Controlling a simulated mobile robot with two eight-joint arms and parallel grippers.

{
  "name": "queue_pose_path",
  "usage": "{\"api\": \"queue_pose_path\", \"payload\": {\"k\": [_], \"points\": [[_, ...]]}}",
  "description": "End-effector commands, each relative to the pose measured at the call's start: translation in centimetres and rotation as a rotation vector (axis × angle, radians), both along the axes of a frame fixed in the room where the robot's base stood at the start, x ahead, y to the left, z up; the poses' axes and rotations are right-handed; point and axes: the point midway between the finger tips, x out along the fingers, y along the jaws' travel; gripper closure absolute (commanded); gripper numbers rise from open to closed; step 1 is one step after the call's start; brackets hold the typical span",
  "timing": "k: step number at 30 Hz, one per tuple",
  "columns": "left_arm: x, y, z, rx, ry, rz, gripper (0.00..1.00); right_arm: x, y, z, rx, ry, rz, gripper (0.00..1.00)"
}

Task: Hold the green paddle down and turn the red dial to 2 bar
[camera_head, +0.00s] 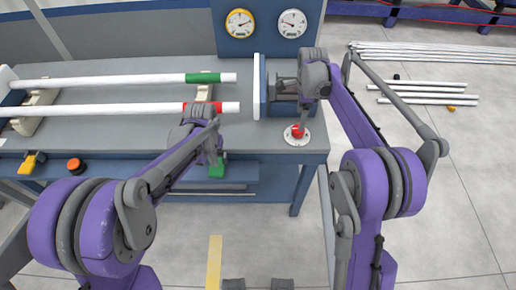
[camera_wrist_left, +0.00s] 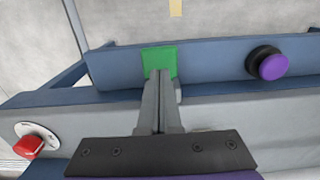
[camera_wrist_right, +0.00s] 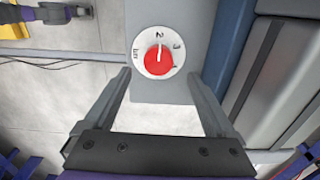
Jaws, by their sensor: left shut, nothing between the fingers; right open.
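The green paddle (camera_head: 217,169) is on the front of the bench, below the top's edge. It also shows in the left wrist view (camera_wrist_left: 158,60). My left gripper (camera_wrist_left: 160,73) is shut with nothing between its fingers, its tips overlapping the paddle's near edge; firm contact cannot be told. The red dial (camera_head: 297,131) sits on a white disc at the bench's right front corner. In the right wrist view the dial (camera_wrist_right: 158,58) has its white mark pointing up toward the 2. My right gripper (camera_wrist_right: 159,75) is open, its fingertips apart on either side, short of the dial.
Two white pipes with green (camera_head: 203,77) and red (camera_head: 190,106) bands lie across the bench (camera_head: 140,139). An orange-rimmed gauge (camera_head: 240,23) and a grey-rimmed gauge (camera_head: 292,23) are on the back panel. Loose pipes (camera_head: 430,87) lie on the floor at right.

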Motion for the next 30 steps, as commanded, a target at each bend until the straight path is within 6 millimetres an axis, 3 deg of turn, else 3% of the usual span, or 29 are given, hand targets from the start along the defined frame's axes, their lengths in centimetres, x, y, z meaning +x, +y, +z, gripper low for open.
{"api": "queue_pose_path", "payload": {"k": [21,30], "points": [[0.0,0.0,7.3,0.000,0.000,0.000,1.00,0.0,0.0,0.0,0.000,0.000,0.000,0.10],[0.0,0.0,8.8,0.000,0.000,0.000,1.00,0.0,0.0,0.0,0.000,0.000,0.000,0.10]]}}
